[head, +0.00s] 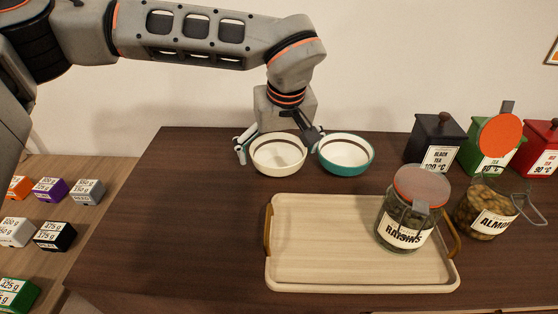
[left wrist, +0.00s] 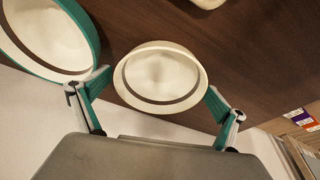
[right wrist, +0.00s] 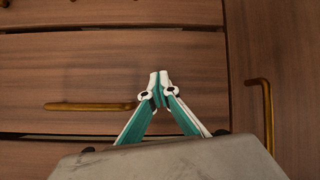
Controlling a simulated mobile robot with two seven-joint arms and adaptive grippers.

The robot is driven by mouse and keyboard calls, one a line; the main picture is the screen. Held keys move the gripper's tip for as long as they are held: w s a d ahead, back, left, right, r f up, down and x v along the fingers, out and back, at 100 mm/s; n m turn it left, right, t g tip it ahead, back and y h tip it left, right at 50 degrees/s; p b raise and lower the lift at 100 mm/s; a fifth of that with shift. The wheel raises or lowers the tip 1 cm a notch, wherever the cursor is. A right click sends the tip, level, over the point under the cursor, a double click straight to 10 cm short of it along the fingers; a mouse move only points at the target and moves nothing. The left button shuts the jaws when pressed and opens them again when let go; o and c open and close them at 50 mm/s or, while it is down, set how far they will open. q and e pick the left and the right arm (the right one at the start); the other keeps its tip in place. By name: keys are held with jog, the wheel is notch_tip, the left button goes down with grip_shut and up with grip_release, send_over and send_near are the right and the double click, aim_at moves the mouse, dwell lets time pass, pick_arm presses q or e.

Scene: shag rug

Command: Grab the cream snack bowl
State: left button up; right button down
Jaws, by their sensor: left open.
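The cream snack bowl (head: 277,167) stands upright on the dark table, behind the tray. It has a dark band inside, and it also shows in the left wrist view (left wrist: 160,75). My left gripper (head: 278,146) is open, with one finger on either side of the cream bowl's back part. In the left wrist view its fingers (left wrist: 158,92) flank the bowl, and I cannot tell whether they touch it. A teal bowl (head: 346,168) stands close on the right, near one finger. My right gripper (right wrist: 160,77) shows only in its wrist view, fingertips together and empty.
A wooden tray (head: 310,278) lies in front of the bowls with a raisins jar (head: 403,215) at its right. An almond jar (head: 484,211) and tea boxes (head: 435,142) stand farther right. The table's left part is clear. My right gripper faces drawers with a brass handle (right wrist: 88,106).

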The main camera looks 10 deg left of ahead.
pick_arm(q)
jog(key=shift+r, duration=0.15)
jog(key=c, duration=1.4)
jog(key=shift+o, duration=0.2)
